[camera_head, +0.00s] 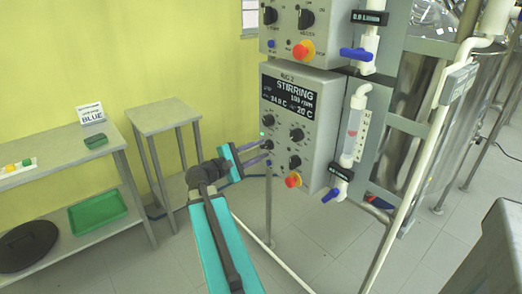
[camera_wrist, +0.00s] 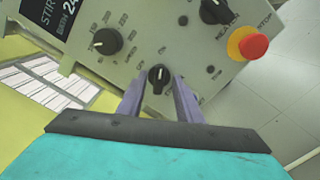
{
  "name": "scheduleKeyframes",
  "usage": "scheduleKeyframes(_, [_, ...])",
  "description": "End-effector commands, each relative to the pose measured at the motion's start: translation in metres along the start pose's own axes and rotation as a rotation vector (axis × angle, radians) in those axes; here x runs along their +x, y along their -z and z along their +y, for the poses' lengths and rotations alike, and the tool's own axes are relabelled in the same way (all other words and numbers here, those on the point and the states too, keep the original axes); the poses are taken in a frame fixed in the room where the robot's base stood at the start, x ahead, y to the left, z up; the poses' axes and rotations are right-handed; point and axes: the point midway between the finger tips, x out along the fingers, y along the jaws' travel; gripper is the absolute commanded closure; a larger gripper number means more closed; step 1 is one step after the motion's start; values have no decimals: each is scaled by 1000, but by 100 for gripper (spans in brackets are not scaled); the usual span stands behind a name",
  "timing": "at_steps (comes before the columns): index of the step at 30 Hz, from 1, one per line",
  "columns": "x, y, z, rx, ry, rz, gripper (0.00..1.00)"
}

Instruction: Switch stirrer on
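The lower grey control box (camera_head: 315,115) has a black display (camera_head: 288,97) reading "STIRRING", with an rpm figure and temperatures below. Several black knobs and a red stop button (camera_head: 293,180) sit under the display. My gripper (camera_head: 267,152) is at the lower left knobs of this box. In the wrist view, my gripper (camera_wrist: 159,84) is open, with one finger on each side of a small black switch knob (camera_wrist: 158,78). The knob's white mark points roughly up in that view, between small labels. Narrow gaps show beside the knob; I cannot tell whether a finger touches it.
A larger dial (camera_wrist: 105,41) and the red stop button (camera_wrist: 253,46) are near the fingers. A similar control box (camera_head: 300,30) is above. White pipes with blue valves (camera_head: 357,54) stand right. A small empty table (camera_head: 163,115) and a shelf with trays are left.

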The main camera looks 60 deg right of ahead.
Motion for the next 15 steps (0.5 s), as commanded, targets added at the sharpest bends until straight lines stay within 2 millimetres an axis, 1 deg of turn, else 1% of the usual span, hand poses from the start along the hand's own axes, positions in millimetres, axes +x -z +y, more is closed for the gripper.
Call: scheduleKeyframes(15, [-68,0,0,0,-1,4,68])
